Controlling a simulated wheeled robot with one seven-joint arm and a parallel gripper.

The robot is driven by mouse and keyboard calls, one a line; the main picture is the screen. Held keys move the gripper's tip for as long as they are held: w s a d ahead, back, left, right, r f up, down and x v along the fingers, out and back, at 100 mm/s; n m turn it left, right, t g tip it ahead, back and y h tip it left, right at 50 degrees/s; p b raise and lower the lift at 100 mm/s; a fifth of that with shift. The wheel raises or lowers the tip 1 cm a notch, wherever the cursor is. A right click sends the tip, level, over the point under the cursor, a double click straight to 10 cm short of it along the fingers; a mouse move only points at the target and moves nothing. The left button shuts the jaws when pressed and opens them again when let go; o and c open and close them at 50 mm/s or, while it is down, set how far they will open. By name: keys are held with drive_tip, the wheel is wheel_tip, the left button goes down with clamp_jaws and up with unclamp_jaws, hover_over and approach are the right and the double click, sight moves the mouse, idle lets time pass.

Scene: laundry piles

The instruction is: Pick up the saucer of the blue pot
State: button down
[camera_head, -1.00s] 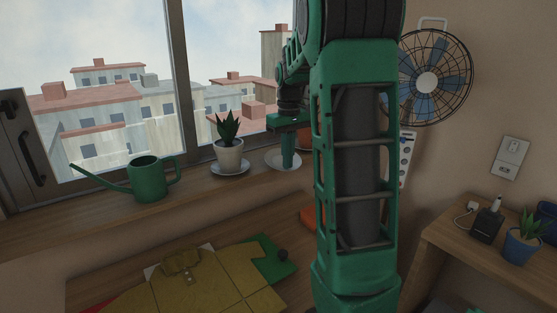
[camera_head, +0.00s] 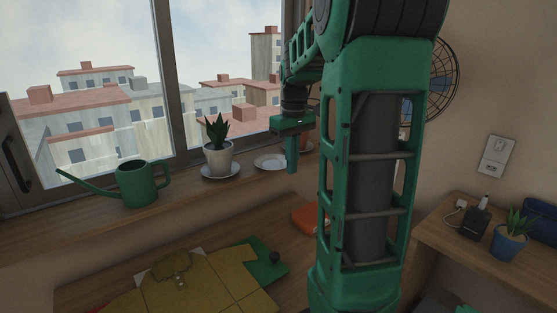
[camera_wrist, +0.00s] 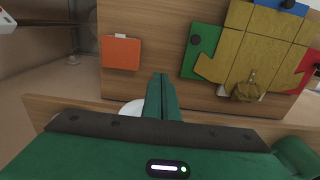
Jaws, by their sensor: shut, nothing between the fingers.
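An empty white saucer (camera_head: 271,162) lies on the windowsill, to the right of the white plant pot. In the wrist view the saucer (camera_wrist: 133,108) shows partly, hidden by my finger and gripper body. The blue pot (camera_head: 511,247) with a spiky plant stands on the side table at the right; I see no saucer under it. My gripper (camera_head: 292,170) points down beside the saucer's right edge in the head view; its height above the sill is hard to tell. The wrist view shows its green fingers (camera_wrist: 161,78) closed together and empty.
A white pot (camera_head: 218,158) with a plant stands on its own saucer (camera_head: 221,174) left of the empty one. A green watering can (camera_head: 138,184) is further left. Below the sill lie a mustard shirt (camera_head: 180,285) and an orange item (camera_wrist: 121,53). A fan (camera_head: 440,85) is partly hidden.

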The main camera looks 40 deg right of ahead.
drive_tip(key=c, duration=2.5)
unclamp_jaws()
drive_tip(key=s, duration=0.4)
drive_tip(key=shift+s+a, duration=0.3)
drive_tip(key=shift+s, duration=0.1)
drive_tip(key=o, duration=0.5)
drive_tip(key=shift+s, duration=0.2)
drive_tip(key=shift+o, duration=0.7)
drive_tip(key=shift+d+f, duration=0.15)
drive_tip(key=shift+f, duration=0.05)
drive_tip(key=m+t+y, duration=0.6)
drive_tip(key=m+t, duration=0.5)
drive_tip(key=m, duration=0.2)
approach(273, 164)
drive_tip(key=shift+w+a+f+t, duration=0.15)
drive_tip(key=shift+a+f, duration=0.45)
drive_tip(key=shift+f, duration=0.1)
drive_tip(key=shift+w+a+f+t, duration=0.15)
drive_tip(key=shift+a+f, duration=0.5)
drive_tip(key=shift+f, duration=0.05)
